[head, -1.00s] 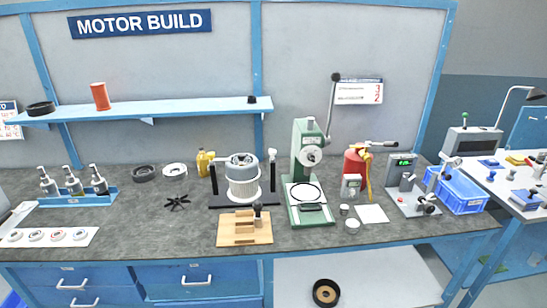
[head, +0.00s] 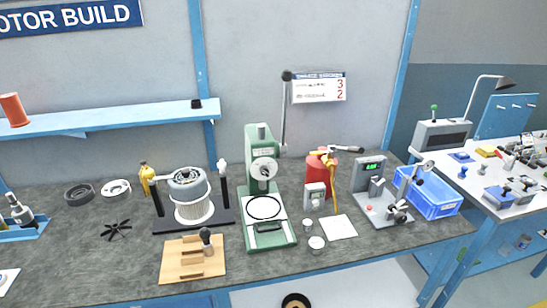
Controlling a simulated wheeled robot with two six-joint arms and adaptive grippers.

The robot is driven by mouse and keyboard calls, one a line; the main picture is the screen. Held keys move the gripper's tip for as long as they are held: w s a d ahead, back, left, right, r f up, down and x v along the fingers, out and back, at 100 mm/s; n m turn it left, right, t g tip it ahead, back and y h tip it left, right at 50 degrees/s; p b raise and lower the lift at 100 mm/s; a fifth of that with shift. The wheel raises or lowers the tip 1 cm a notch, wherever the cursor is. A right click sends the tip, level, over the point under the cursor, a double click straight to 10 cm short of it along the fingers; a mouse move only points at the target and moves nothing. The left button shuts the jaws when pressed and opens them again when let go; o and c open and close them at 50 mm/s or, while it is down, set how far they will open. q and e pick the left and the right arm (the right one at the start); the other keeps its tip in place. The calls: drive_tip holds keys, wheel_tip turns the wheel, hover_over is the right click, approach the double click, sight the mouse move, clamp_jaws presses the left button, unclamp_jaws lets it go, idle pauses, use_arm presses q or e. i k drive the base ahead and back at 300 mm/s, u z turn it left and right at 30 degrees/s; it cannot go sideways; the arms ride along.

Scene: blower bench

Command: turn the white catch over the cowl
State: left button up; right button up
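The grey cowl (head: 187,183) sits on top of a white ribbed drum (head: 194,210) on a dark base (head: 216,220) in the head view, left of the middle. A black post stands on each side of it. A small white piece (head: 221,166), which looks like the catch, tops the right post (head: 224,187). It is too small to tell which way it is turned. A yellow bottle-like thing (head: 147,178) stands behind the left post (head: 157,198). Neither of my grippers is in view.
A green press (head: 264,190) with a tall lever stands right of the cowl stand. A shelf (head: 110,120) hangs behind.

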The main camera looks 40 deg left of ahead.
sight(221, 165)
drive_tip(key=z, duration=0.15)
drive_tip(key=i, duration=0.6)
drive_tip(key=u, duration=0.6)
drive_tip(key=i, duration=0.5)
drive_tip(key=u, duration=0.5)
